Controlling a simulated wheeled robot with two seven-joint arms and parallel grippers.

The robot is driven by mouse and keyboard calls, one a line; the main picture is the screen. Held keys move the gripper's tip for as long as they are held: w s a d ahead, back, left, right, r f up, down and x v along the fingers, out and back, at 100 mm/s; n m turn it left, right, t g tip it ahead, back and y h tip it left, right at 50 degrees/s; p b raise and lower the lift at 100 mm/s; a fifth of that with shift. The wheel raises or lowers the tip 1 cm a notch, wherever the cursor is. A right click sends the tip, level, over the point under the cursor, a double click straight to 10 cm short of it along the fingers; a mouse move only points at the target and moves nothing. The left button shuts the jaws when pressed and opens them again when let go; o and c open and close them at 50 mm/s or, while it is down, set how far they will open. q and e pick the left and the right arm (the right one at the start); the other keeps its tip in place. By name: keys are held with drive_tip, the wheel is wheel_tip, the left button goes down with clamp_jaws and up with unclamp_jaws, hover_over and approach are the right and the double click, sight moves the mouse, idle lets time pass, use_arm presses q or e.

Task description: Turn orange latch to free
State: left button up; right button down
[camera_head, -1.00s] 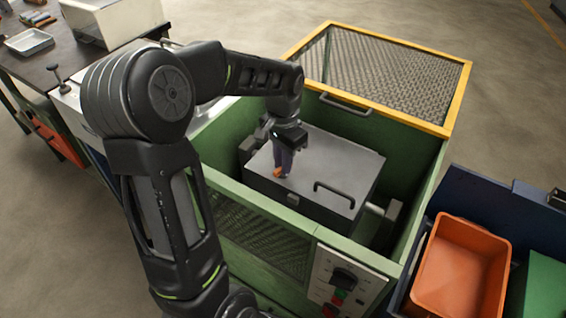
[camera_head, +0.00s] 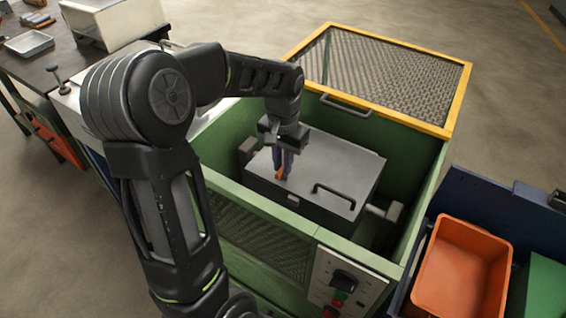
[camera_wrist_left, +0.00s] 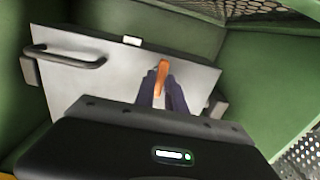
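The orange latch (camera_head: 281,174) sits on top of a grey metal box lid (camera_head: 335,160) inside the green furnace housing. It also shows in the left wrist view (camera_wrist_left: 162,78), between the two dark fingers. My left gripper (camera_head: 283,171) points down from above, with one finger on each side of the latch, close against it. It appears shut on the latch; the fingers hide part of it. My right gripper is in neither view.
The lid has a black handle (camera_head: 334,194). Green walls (camera_head: 410,150) surround the box, and a yellow-framed mesh cover (camera_head: 385,75) stands open behind. A control panel (camera_head: 345,285) is in front. An orange bin (camera_head: 462,270) is at right, a workbench (camera_head: 60,75) at left.

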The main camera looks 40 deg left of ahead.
use_arm(q)
drive_tip(key=o, duration=0.4)
drive_tip(key=shift+c, duration=0.2)
wheel_tip(320, 180, up, 8)
drive_tip(key=shift+f, duration=0.1)
drive_tip(key=shift+s, duration=0.1)
idle(0.7)
